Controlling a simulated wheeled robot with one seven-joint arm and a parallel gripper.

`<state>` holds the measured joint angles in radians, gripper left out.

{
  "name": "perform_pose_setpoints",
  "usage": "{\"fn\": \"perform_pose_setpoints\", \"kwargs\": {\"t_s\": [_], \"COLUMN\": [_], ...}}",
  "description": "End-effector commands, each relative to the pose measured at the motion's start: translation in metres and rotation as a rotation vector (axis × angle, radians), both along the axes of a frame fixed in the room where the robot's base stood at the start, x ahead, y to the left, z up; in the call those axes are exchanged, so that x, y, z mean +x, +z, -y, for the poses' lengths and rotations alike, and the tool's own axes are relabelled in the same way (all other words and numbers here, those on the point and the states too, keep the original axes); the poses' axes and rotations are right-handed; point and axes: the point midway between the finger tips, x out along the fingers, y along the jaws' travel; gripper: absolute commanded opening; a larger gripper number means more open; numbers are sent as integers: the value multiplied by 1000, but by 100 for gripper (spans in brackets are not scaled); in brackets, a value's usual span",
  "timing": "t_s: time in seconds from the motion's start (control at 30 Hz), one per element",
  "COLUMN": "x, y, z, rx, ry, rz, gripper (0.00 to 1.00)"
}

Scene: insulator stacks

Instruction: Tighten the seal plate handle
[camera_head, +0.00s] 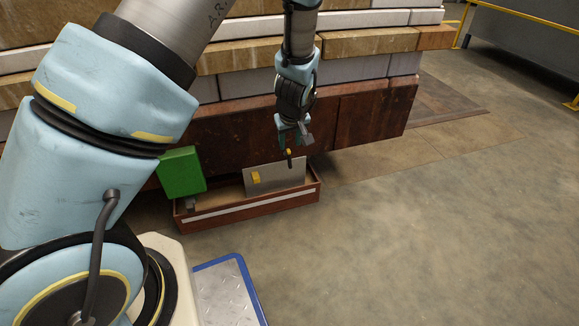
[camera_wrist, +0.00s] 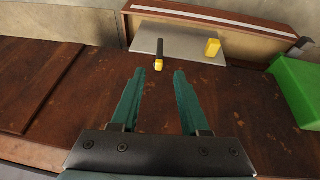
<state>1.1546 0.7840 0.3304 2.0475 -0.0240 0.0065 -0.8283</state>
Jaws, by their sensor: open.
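The seal plate (camera_head: 276,178) is a flat grey metal plate standing in a rusty-brown box on the floor; it also shows in the wrist view (camera_wrist: 183,52). A handle (camera_head: 289,156) with a black bar and a yellow end is at the plate's edge; in the wrist view the handle (camera_wrist: 160,58) lies just ahead of my fingertips. A yellow block (camera_head: 255,177) is fixed on the plate's other side, also seen in the wrist view (camera_wrist: 212,47). My gripper (camera_head: 294,146) is open and empty, its teal fingers (camera_wrist: 162,74) apart from the handle.
A green box (camera_head: 181,171) stands at the left end of the brown box (camera_head: 250,210). Behind is a rusty beam (camera_head: 370,115) under stacked blocks (camera_head: 370,42). The concrete floor at right (camera_head: 450,220) is clear.

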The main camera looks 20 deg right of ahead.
Motion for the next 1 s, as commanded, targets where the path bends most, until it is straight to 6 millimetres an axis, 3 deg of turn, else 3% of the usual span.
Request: {"fn": "perform_pose_setpoints", "kwargs": {"t_s": [0.6, 1.0], "x": [34, 40], "y": [-88, -99], "z": [12, 14], "rx": [1, 0], "ry": [-2, -1], "rz": [0, 0], "gripper": [45, 45]}}
